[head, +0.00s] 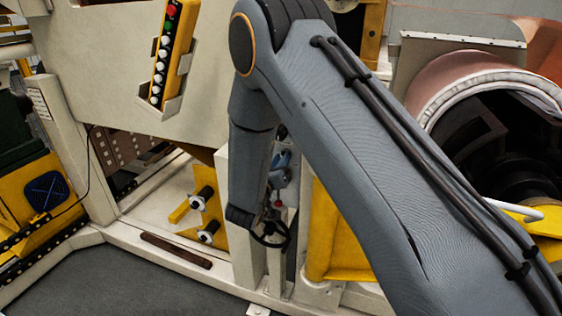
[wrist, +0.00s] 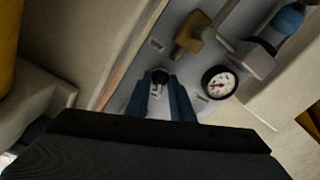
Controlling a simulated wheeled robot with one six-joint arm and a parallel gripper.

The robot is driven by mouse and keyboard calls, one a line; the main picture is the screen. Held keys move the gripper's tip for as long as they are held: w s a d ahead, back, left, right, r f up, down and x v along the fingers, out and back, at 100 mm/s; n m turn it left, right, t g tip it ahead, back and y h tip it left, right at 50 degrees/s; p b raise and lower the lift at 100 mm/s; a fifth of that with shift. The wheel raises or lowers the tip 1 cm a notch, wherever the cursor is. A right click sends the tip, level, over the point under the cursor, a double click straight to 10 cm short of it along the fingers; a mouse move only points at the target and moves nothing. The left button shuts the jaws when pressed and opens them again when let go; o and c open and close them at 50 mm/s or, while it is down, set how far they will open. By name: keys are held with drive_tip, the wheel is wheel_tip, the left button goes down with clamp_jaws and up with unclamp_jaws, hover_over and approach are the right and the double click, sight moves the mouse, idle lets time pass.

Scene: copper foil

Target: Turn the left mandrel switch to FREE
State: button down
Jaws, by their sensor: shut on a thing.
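In the wrist view, my gripper (wrist: 157,88) has its two blue fingers closed around a small black switch knob (wrist: 160,77) on a grey panel (wrist: 118,98). I take this knob for the left mandrel switch. Pale marks show on the panel near it, but they are too small to read, so I cannot tell its setting. In the head view, my arm hangs in front of the machine, and the switch and fingertips cannot be made out.
A round gauge (wrist: 219,82) with a red needle sits right of the fingers. In the head view, a yellow button pendant (head: 173,52) hangs left of my arm, and a copper-coloured roll (head: 455,72) is at right.

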drive_tip(key=m+b, duration=0.3)
drive_tip(key=m, duration=0.2)
drive_tip(key=shift+f+m, duration=0.1)
drive_tip(key=shift+m, duration=0.3)
drive_tip(key=m+b, duration=0.3)
drive_tip(key=m, duration=0.2)
drive_tip(key=shift+b, duration=0.4)
drive_tip(key=shift+m, duration=0.3)
drive_tip(key=c, duration=1.9)
unclamp_jaws()
drive_tip(key=shift+s, duration=0.1)
drive_tip(key=b+v, duration=0.2)
drive_tip(key=v, duration=0.5)
drive_tip(key=shift+s, duration=0.3)
